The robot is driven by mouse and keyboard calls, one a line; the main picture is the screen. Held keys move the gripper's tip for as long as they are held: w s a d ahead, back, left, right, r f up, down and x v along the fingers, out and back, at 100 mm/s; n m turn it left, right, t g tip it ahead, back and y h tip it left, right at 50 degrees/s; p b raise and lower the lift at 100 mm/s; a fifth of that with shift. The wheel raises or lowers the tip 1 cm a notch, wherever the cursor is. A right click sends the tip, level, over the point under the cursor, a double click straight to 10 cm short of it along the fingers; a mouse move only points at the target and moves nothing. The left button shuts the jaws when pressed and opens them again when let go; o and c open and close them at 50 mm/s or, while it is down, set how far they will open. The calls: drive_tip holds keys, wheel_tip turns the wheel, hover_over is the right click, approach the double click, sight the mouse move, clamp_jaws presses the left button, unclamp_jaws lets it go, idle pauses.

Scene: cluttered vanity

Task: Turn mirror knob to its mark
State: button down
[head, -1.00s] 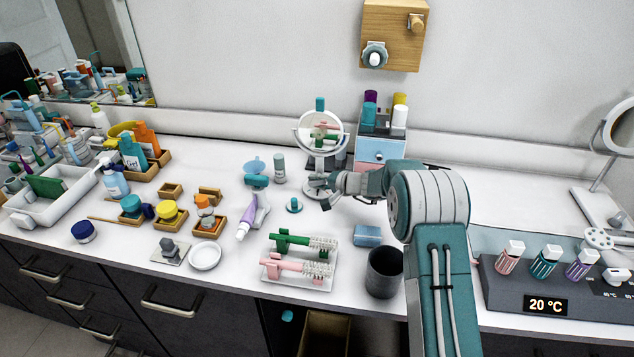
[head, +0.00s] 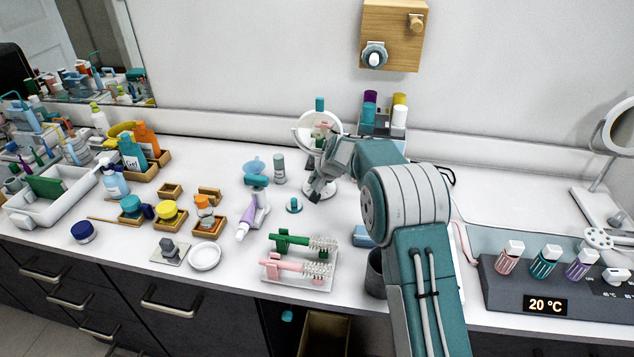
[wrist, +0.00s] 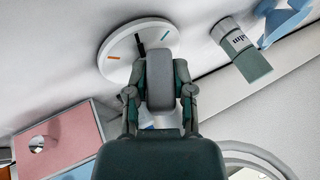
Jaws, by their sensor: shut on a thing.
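The round mirror (head: 297,134) stands near the wall in the head view, partly hidden behind my arm. Its white round base (head: 331,190) lies below my gripper (head: 317,186). In the wrist view the white disc (wrist: 112,42) carries an orange mark, a teal mark and a black line between them. My gripper (wrist: 160,76) is at the disc's near edge, with its fingers either side of the grey mirror knob (wrist: 161,84), and is shut on it.
A grey-green tube (head: 279,168) and a teal stand (head: 256,181) are left of the base. A blue-pink drawer box (wrist: 60,140) shows close by in the wrist view. The brush tray (head: 327,285) is nearer the front.

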drive_tip(key=shift+s+f+n+g+h, duration=0.15)
drive_tip(key=shift+n+g+h, duration=0.1)
drive_tip(key=shift+h, duration=0.8)
drive_tip(key=shift+w+f+n+g+h, duration=0.15)
drive_tip(key=shift+n+g+h, duration=0.1)
drive_tip(key=shift+h, duration=0.8)
drive_tip(key=shift+s, duration=0.15)
drive_tip(key=shift+c, duration=2.4)
unclamp_jaws()
drive_tip(key=shift+a, duration=0.1)
drive_tip(key=shift+r, duration=0.1)
drive_tip(key=shift+r, duration=0.1)
drive_tip(key=shift+r, duration=0.25)
drive_tip(key=v, duration=1.1)
drive_tip(key=shift+a, duration=0.3)
